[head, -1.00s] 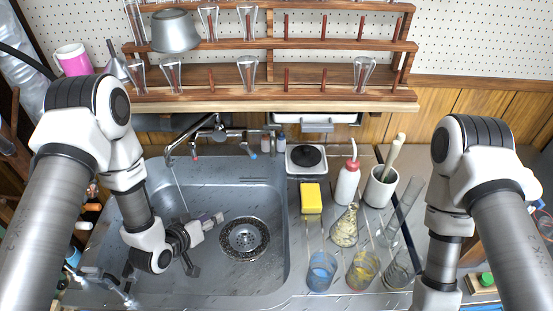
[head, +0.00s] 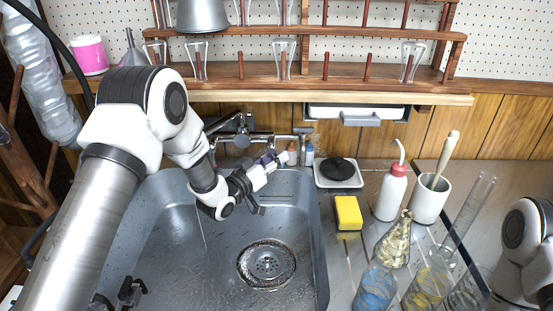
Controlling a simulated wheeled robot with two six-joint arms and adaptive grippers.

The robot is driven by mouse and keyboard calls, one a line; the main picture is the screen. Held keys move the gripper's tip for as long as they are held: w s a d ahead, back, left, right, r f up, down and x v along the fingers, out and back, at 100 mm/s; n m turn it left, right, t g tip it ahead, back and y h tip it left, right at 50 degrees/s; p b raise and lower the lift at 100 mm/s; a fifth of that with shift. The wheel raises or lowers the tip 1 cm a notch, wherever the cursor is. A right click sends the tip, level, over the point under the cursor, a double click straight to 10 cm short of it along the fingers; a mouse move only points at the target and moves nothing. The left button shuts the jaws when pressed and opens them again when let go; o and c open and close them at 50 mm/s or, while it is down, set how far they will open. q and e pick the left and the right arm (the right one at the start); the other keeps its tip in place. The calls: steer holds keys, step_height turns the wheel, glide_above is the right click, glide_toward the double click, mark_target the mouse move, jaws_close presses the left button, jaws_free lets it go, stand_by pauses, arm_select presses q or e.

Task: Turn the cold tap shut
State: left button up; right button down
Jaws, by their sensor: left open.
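The metal mixer tap (head: 240,138) is on the back wall above the sink (head: 318,245), partly behind my left arm. Its blue cold handle cannot be made out clearly; my left gripper covers that area. A thin stream of water (head: 203,236) shows below my left wrist. My left gripper (head: 267,186) is open and empty. Its upper finger reaches up to the right end of the tap in the picture, and its lower finger hangs over the basin. I cannot tell whether it touches the tap. My right gripper is out of view.
Two small bottles (head: 309,154) stand just right of the tap. A black round item on a white plate (head: 338,173), a yellow sponge (head: 348,213), a wash bottle (head: 391,193) and glassware (head: 394,245) crowd the right counter. The wooden shelf (head: 330,93) overhangs the tap.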

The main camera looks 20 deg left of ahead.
arm_select(q)
steer(key=shift+w+d, duration=0.2)
steer(key=shift+w, duration=0.25)
jaws_close()
steer(key=m+p, duration=0.1)
steer(key=m+g+y+p, duration=0.1)
steer(key=a+g+p, duration=0.1)
steer(key=p, duration=0.1)
steer(key=shift+s+r+m, duration=0.2)
steer(key=shift+r+m, duration=0.05)
steer(key=shift+m, duration=0.15)
steer(key=shift+a+f+m+g+y, duration=0.15)
steer(key=shift+f+m+g+y, duration=0.25)
steer(key=shift+f+m, duration=0.1)
jaws_free()
steer(key=shift+r, duration=0.1)
steer(key=v, duration=1.2)
